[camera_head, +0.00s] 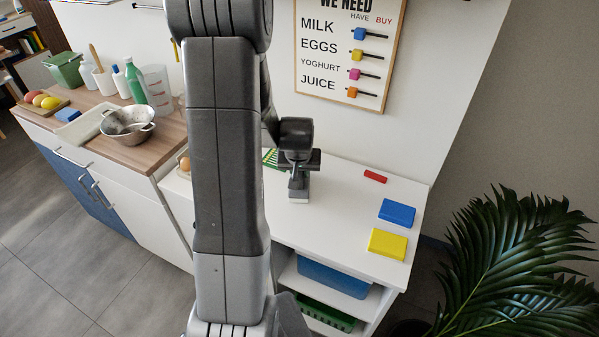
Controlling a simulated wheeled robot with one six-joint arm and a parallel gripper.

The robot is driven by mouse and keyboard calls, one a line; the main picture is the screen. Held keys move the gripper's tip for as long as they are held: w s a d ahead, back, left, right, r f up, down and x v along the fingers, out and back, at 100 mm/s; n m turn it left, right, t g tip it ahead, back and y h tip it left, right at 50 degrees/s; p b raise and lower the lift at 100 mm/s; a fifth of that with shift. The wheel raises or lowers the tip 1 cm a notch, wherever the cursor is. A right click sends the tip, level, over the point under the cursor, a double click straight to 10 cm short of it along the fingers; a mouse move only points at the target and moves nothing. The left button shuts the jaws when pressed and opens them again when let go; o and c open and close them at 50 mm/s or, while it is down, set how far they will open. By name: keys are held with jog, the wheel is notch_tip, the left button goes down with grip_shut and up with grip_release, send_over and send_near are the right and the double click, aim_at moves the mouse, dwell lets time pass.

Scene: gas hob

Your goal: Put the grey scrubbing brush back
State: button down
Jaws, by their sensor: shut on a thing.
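My gripper (298,170) is in the middle of the view, pointing down over the white counter (340,215). It is shut on the grey scrubbing brush (299,193), which shows as a small grey piece with a pale underside below the fingers. The brush is upright, at or just above the counter top; I cannot tell whether it touches. The brush's upper part is hidden by the gripper. My arm hides part of the counter to the left.
A green striped item (270,157) lies behind my gripper. A red block (375,177), a blue block (397,213) and a yellow block (387,244) lie to the right. A metal colander (128,128) stands on the wooden worktop. A plant (510,260) stands at the right.

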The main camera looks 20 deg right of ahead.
jog(key=shift+f, duration=0.35)
jog(key=shift+f, duration=0.1)
jog(key=c, duration=1.6)
grip_release()
jog(key=shift+f, duration=0.1)
jog(key=shift+c, duration=0.2)
jog(key=o, duration=0.4)
jog(key=shift+o, duration=0.2)
